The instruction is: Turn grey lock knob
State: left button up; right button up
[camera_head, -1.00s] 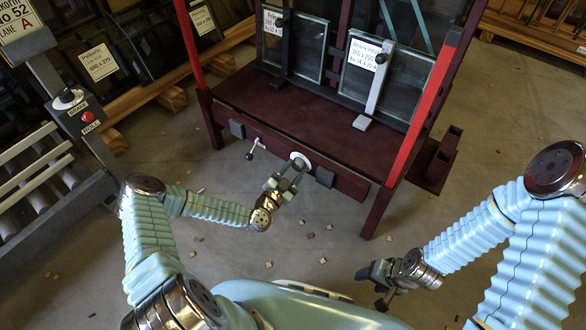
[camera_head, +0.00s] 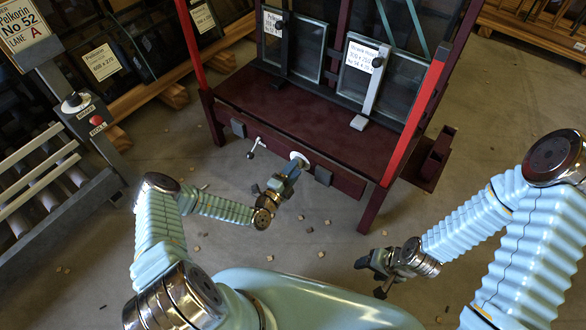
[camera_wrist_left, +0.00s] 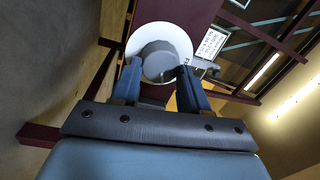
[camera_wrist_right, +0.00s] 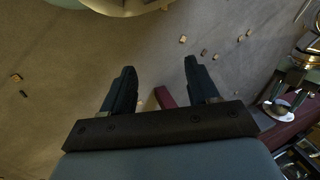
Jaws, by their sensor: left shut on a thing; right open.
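The grey lock knob (camera_wrist_left: 160,61) sits on a round white plate (camera_wrist_left: 133,43) on the front beam of the dark red frame. The white plate also shows in the head view (camera_head: 299,158), where my gripper hides most of the knob. My left gripper (camera_wrist_left: 160,72) is at the knob, with one blue finger on each side, shut on it. In the head view, my left gripper (camera_head: 291,172) reaches up to the plate. My right gripper (camera_head: 368,268) is open and empty above the floor; its two apart fingers show in the right wrist view (camera_wrist_right: 160,67).
A small crank handle (camera_head: 256,147) sticks out of the beam left of the knob. Dark pads (camera_head: 323,176) are on the beam. Glass panes (camera_head: 370,80) stand on the frame. A roller conveyor (camera_head: 40,180) with a control box is at left. Small chips litter the floor.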

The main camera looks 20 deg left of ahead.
pick_arm(q)
jog(key=m+p, duration=0.1)
jog(key=m, duration=0.4)
jog(key=m+h+p, duration=0.1)
jog(key=m+p, duration=0.1)
jog(key=m, duration=0.4)
jog(key=shift+a+f+g, duration=0.1)
jog(key=shift+f+g, duration=0.1)
jog(key=shift+g, duration=0.1)
jog(key=shift+m, duration=0.5)
jog(key=o, duration=1.1)
jog(key=shift+c, duration=0.2)
jog(key=v, duration=1.3)
jog(key=shift+s+a+f, duration=0.15)
jog(key=shift+s+a, duration=0.05)
jog(key=shift+s, duration=0.15)
jog(key=shift+d, duration=0.1)
